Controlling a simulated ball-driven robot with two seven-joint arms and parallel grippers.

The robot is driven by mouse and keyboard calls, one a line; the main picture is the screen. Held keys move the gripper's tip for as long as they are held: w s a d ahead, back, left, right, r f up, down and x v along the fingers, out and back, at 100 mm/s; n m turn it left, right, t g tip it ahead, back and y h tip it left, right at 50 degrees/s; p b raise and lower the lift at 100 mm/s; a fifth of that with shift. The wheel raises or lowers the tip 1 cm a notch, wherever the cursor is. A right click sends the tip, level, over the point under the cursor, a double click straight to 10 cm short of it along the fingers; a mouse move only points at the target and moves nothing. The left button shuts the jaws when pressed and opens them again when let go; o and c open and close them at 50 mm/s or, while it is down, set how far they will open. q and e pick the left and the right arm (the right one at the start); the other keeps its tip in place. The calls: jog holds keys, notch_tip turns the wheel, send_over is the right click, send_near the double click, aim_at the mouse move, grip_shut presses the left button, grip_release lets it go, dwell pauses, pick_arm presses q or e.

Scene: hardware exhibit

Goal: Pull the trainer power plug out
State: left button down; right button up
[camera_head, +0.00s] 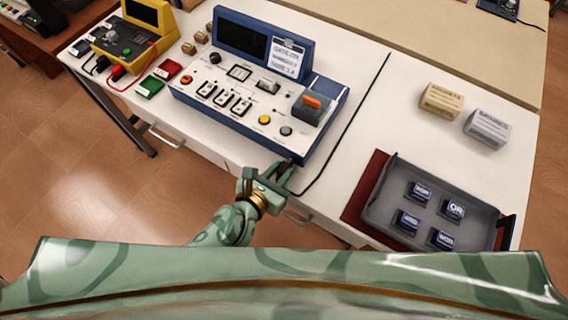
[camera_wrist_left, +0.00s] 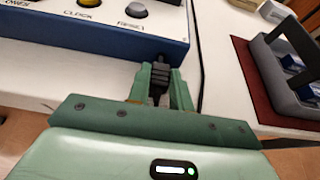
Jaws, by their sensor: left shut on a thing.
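The trainer (camera_head: 240,95) is a blue-edged console with a white panel, standing on the white table. Its front right corner also shows in the left wrist view (camera_wrist_left: 110,40). My left gripper (camera_head: 284,169) is at that front edge, shut on the black power plug (camera_wrist_left: 158,80). The plug sits between the two green fingers, its far end close against the blue front face; whether it is still seated I cannot tell. A black cord (camera_head: 345,115) runs over the table to the right of the trainer. My right gripper is not in view.
A grey tray (camera_head: 382,195) with several dark blocks lies on a red mat (camera_head: 364,187) to the right. Two small boxes, one tan (camera_head: 441,101) and one grey (camera_head: 487,129), stand behind it. A yellow device (camera_head: 137,38) with leads is at the left.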

pick_arm(q)
jog(key=c, duration=1.2)
grip_release()
jog(key=shift+s, duration=0.1)
jog(key=shift+c, duration=0.2)
jog(key=shift+a, duration=0.1)
jog(key=v, duration=1.6)
jog(key=shift+p, duration=0.4)
jog(key=shift+s, duration=0.1)
